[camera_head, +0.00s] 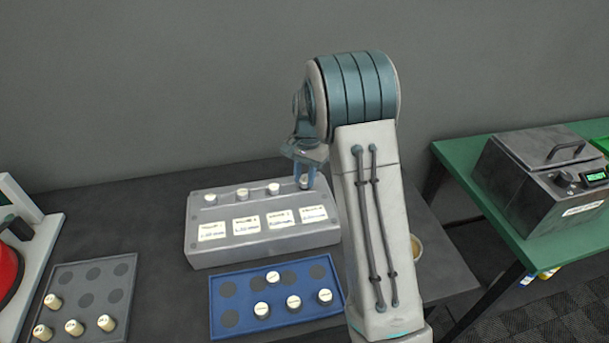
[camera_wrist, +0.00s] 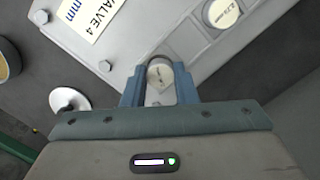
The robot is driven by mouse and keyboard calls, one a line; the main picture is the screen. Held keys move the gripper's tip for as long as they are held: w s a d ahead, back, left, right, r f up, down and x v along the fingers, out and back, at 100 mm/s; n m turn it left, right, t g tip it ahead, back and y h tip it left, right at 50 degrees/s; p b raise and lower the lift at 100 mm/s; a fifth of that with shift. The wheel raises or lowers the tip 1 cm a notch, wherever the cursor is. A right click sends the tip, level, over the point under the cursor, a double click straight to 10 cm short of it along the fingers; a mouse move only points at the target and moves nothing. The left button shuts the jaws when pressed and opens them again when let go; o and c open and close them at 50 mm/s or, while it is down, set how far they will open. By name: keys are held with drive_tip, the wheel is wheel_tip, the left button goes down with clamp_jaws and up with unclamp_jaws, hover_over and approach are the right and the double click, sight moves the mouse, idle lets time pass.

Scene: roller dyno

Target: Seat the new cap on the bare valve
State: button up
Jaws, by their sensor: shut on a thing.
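The grey valve block (camera_head: 265,253) stands on the dark table with a row of valves along its back and white labels in front. Three valves at its left carry white-topped caps (camera_head: 242,193). My gripper (camera_head: 305,180) is over the right-end valve, beside the Valve 4 label (camera_wrist: 88,14). It is shut on a round, pale-topped cap (camera_wrist: 160,74), which sits between the blue fingers in the wrist view. The valve under the cap is hidden, so I cannot tell whether the cap is fully seated. A neighbouring cap (camera_wrist: 223,13) shows at the top of the wrist view.
A blue tray (camera_head: 223,293) with several white-topped caps lies in front of the block. A grey tray (camera_head: 72,284) with several caps is at left, near a red object (camera_head: 8,272). A round cup (camera_head: 416,246) is right of my arm. A metal box (camera_head: 530,205) stands on the green table.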

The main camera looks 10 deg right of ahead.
drive_tip(key=shift+f, duration=0.35)
drive_tip(key=o, duration=1.4)
drive_tip(key=shift+c, duration=0.2)
drive_tip(key=shift+r, duration=0.2)
drive_tip(key=shift+r+p, duration=2.15)
drive_tip(key=shift+r, duration=1.2)
